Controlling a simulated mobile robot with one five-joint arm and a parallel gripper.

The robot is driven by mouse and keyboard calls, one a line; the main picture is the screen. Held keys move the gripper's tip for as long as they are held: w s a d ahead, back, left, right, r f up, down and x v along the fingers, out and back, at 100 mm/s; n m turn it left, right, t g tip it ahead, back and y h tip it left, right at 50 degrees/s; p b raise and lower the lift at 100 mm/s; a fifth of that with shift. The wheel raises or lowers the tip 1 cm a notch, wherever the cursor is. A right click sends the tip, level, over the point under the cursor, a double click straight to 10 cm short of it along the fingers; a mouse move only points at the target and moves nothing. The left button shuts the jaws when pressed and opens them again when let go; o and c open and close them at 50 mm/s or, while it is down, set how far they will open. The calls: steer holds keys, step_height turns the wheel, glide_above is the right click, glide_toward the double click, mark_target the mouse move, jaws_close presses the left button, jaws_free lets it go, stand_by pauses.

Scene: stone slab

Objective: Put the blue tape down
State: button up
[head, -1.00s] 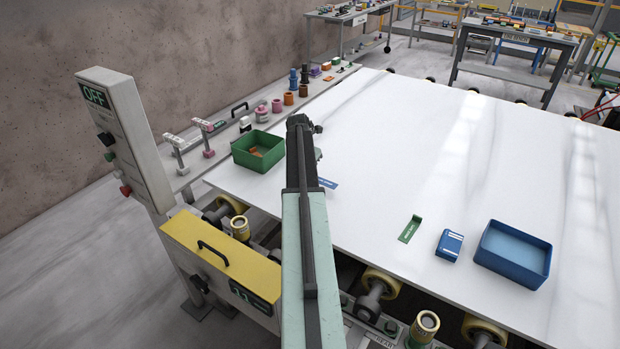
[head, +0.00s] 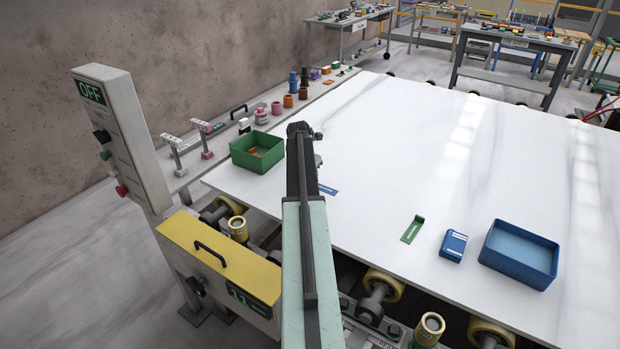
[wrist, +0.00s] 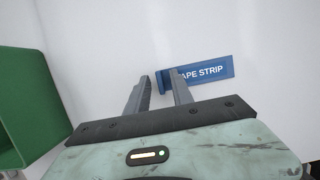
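The blue tape (head: 328,190) is a flat blue strip on the white slab, just right of my arm in the head view. In the wrist view the blue tape (wrist: 205,72) reads "TAPE STRIP", its first letter covered by my right finger. My gripper (wrist: 163,76) has its two fingers apart. The tape's left end shows in the gap between them, and the rest extends right past the right finger. Nothing appears clamped. In the head view my arm hides most of the gripper.
A green bin (head: 257,151) stands close left of my gripper. A green strip (head: 412,229), a blue box (head: 453,245) and a blue bin (head: 518,255) are to the right on the slab (head: 400,150). The slab's middle and far part are clear.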

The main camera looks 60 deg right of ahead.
steer(key=shift+r, duration=0.15)
steer(key=p+v, duration=1.1)
steer(key=v, duration=0.1)
steer(key=shift+p, duration=0.4)
steer(key=shift+a, duration=0.1)
steer(key=w+a+m+y, duration=0.1)
steer(key=w+a+m, duration=0.25)
steer(key=a, duration=0.85)
steer(key=w+a+m, duration=0.2)
steer(key=w+a, duration=0.3)
steer(key=a, duration=0.6)
steer(key=w+a+m+y, duration=0.1)
steer(key=w+a+m, duration=0.3)
steer(key=a, duration=0.8)
steer(key=s+a+m, duration=0.1)
steer(key=a+m, duration=0.1)
steer(key=a, duration=0.8)
steer(key=s+a+m+y, duration=0.1)
steer(key=s+a+m, duration=0.1)
steer(key=a, duration=0.8)
steer(key=s+a+f+m, duration=0.1)
steer(key=a+m, duration=0.3)
steer(key=a, duration=0.7)
steer(key=shift+s, duration=0.4)
steer(key=shift+m, duration=0.25)
